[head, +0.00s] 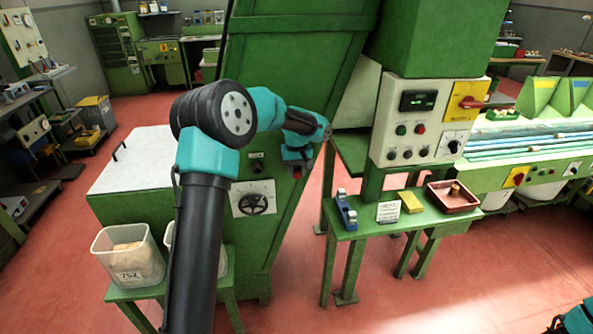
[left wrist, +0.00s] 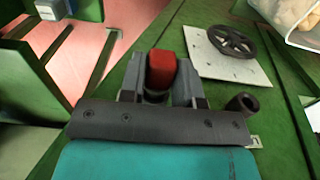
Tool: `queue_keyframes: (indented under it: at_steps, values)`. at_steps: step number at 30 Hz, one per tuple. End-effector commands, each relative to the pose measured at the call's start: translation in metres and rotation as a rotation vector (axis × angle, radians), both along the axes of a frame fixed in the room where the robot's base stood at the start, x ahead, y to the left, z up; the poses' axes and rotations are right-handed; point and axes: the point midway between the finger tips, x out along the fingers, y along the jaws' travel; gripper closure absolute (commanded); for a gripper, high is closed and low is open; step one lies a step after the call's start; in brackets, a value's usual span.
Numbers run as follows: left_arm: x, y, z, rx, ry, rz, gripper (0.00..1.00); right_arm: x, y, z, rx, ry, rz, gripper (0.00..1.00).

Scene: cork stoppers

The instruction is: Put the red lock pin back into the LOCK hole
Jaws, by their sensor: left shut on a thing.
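My left gripper (head: 297,162) is in front of the green machine's sloped face and is shut on the red lock pin (head: 297,175). In the left wrist view the pin's red head (left wrist: 162,68) sits between the two grey fingers (left wrist: 160,84), with a dark part below it. The LOCK hole (head: 257,168) is a dark round socket under a small white label, left of the gripper in the head view. In the left wrist view the socket (left wrist: 243,102) is right of the fingers, apart from the pin. My right gripper is not in view.
A handwheel (head: 253,205) on a white plate is below the socket. Plastic bins (head: 128,268) stand at lower left. A green bench (head: 345,231) at right holds a blue tool, a card, a yellow block and a red tray (head: 440,208). A control box (head: 392,115) stands above it.

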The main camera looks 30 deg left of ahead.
Motion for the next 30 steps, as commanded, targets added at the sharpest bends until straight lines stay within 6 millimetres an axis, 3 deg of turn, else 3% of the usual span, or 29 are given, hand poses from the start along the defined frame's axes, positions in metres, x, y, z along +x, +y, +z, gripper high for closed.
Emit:
queue_keyframes:
  at_steps: [11, 30]
  values:
    - [-0.001, -0.001, 0.000, 0.000, 0.000, 0.000, 0.97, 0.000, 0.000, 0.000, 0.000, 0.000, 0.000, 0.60]
    - [-0.020, -0.017, 0.000, 0.000, 0.000, 0.000, 0.97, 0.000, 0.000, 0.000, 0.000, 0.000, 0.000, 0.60]
